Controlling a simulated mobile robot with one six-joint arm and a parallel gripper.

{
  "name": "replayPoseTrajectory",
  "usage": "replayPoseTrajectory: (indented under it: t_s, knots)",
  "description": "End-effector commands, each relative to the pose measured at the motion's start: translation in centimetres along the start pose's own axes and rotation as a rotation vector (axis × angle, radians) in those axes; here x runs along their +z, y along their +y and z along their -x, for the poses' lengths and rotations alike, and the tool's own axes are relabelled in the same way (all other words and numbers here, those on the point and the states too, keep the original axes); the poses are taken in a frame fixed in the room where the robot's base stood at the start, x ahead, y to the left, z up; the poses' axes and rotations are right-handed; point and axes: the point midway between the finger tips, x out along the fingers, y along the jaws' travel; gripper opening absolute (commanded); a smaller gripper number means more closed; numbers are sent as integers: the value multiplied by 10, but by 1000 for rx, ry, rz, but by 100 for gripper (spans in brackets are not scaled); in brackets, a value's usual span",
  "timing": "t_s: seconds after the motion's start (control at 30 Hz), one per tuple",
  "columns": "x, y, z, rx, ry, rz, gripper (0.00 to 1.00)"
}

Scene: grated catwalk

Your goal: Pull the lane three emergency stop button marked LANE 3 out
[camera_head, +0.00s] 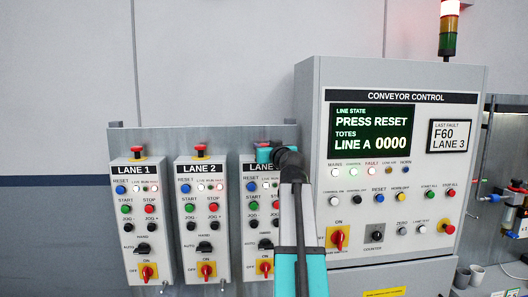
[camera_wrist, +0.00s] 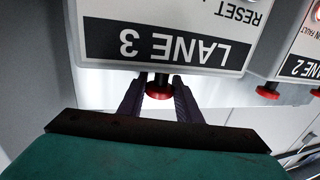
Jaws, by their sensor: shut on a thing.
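The LANE 3 box shows upside down in the wrist view, with its black LANE 3 label (camera_wrist: 166,44). Its red emergency stop button (camera_wrist: 159,91) sticks out of the box's top edge on a dark stem. My gripper (camera_wrist: 160,82) has one dark finger on each side of the button and is shut on it. In the head view my gripper (camera_head: 264,154) is at the top of the LANE 3 box (camera_head: 247,215). My arm hides much of that box and most of its button there.
The LANE 1 box (camera_head: 127,222) and LANE 2 box (camera_head: 188,225) stand to the left, each with a red button on top. The large conveyor control cabinet (camera_head: 400,79) stands close on the right, its screen reading PRESS RESET. A stack light (camera_head: 448,28) tops it.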

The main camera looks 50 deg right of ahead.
Motion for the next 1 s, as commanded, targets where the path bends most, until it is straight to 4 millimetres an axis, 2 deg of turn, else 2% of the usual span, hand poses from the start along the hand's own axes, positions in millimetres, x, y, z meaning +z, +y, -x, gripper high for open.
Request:
replayPoseTrajectory:
  t_s: [0.03, 0.13, 0.17, 0.2, 0.67, 0.87, 1.0]
  knots:
    - [-7, 1, 0, 4, 13, -1, 9]
    - [-8, 1, 0, 4, 14, -1, 9]
    - [-8, 1, 0, 4, 14, -1, 36]
    - [-8, 1, 0, 4, 13, -1, 39]
    - [-3, 0, 6, 3, 9, 0, 39]
    - [-1, 0, 25, 2, 8, 0, 39]
    - [-1, 0, 45, 3, 10, 1, 39]
